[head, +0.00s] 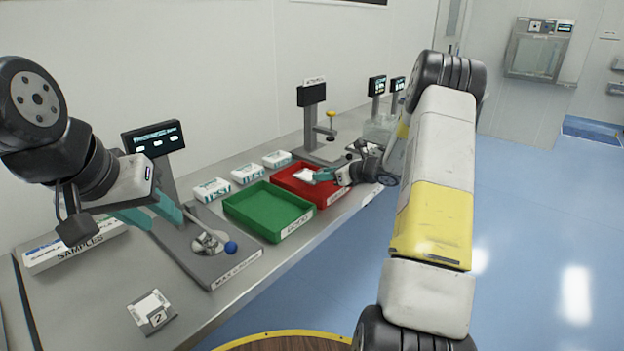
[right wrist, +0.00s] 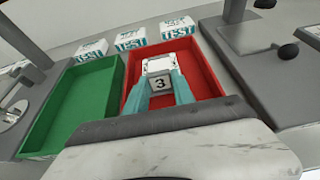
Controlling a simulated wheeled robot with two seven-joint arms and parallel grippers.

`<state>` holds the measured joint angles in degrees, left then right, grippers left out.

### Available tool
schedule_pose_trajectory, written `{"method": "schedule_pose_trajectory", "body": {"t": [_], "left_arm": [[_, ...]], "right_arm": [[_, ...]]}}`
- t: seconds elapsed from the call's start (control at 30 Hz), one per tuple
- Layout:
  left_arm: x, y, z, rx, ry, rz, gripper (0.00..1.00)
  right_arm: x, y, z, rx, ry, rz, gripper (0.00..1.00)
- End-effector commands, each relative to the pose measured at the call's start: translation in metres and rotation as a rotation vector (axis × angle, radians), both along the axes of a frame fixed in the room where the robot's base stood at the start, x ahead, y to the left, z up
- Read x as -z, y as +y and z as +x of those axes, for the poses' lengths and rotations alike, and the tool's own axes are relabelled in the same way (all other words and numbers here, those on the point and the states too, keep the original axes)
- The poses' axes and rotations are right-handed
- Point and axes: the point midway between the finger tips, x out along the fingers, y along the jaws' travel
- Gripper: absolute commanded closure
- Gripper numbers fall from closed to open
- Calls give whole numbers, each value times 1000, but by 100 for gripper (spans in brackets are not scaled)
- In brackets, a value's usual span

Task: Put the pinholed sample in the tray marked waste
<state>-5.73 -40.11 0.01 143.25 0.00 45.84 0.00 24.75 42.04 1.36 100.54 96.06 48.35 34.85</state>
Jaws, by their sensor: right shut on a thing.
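A white sample marked 3 (right wrist: 159,66) is between the teal fingers of my right gripper (right wrist: 162,88), over the red tray (right wrist: 207,77). In the head view my right gripper (head: 322,176) is shut on this sample (head: 304,174), above the red tray (head: 335,196); whether it touches the floor is unclear. The red tray's front label is too small to read. Pinholes cannot be made out. Another sample, marked 2 (head: 152,311), lies on the near bench. My left gripper (head: 152,214) is open and empty beside the near instrument.
A green tray (head: 262,230) stands left of the red one. Several white TEST boxes (head: 247,173) line the back. A SAMPLES box (head: 75,247) stands at the left, near an instrument with a blue knob (head: 230,247). Another instrument (head: 312,95) stands behind the red tray.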

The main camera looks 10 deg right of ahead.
Motion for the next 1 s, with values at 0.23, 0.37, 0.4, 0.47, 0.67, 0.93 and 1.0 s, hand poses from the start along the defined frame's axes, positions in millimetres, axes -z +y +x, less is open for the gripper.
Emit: {"method": "schedule_pose_trajectory", "body": {"t": [0.23, 0.37, 0.4, 0.47, 0.67, 0.93, 1.0], "left_arm": [[0, 0, 0, 0, 0, 0, 64], [0, 0, 0, 0, 0, 0, 64], [0, 0, 0, 0, 0, 0, 64], [0, 0, 0, 0, 0, 0, 64], [0, 0, 0, 0, 0, 0, 64], [0, 0, 0, 0, 0, 0, 64], [0, 0, 0, 0, 0, 0, 64]], "right_arm": [[11, -5, 7, -1, 3, 0, 100], [30, -5, 7, -1, 2, 1, 100], [34, -5, 7, -1, 2, 1, 100], [36, -5, 7, -1, 0, 0, 100], [36, -5, 7, -1, 0, 0, 100], [39, -5, 7, 0, -1, -1, 48], [39, -5, 7, 0, -1, -1, 48]]}}
